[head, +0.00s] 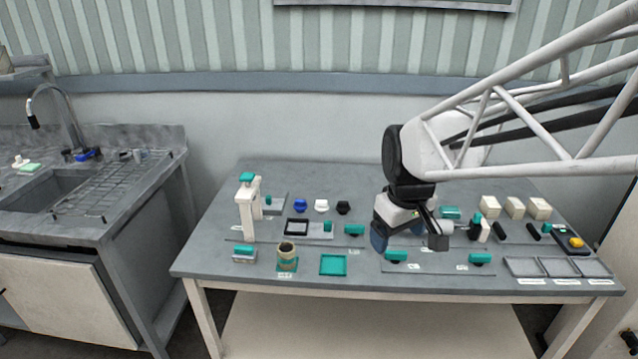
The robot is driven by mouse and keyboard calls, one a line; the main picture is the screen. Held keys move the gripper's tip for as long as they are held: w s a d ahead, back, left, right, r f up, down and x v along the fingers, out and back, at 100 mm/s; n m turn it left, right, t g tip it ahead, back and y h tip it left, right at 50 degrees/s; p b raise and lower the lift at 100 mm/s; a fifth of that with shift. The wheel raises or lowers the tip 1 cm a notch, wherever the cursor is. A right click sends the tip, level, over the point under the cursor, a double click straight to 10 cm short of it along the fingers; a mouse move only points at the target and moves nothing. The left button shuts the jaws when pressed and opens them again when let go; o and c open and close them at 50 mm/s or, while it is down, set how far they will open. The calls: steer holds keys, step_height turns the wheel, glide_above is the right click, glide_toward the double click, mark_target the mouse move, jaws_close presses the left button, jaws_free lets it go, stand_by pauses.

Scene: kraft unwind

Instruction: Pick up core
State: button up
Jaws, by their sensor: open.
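A short tan-brown cylinder with a dark hollow top (287,250), which looks like the core, stands upright on a teal base at the front left of the table. My gripper (409,241) is open above the right-middle part of the table. It is well to the right of the core and apart from it. Nothing shows between its fingers. The arm hides part of the table behind the gripper.
A cream post with a teal top (247,208) stands left of the core. A teal square tray (333,264) lies right of it. Blue, white and black knobs (321,205) sit behind. Cream blocks (515,207) and grey trays (541,267) are at the right.

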steer(key=w+a+f+n, duration=0.6)
steer(key=w+a+f, duration=0.2)
steer(key=w+a, duration=0.5)
steer(key=n+g, duration=0.2)
steer(key=n, duration=0.3)
glide_above(286, 249)
steer(key=f, duration=1.2)
steer(key=shift+s+d+f, duration=0.2)
steer(key=shift+d, duration=0.05)
steer(key=shift+w+a+f+n, duration=0.1)
steer(key=shift+a+f+n, duration=0.15)
steer(key=shift+n, duration=0.05)
steer(key=shift+f, duration=1.25)
steer(key=shift+f, duration=0.1)
steer(key=shift+f, duration=2.55)
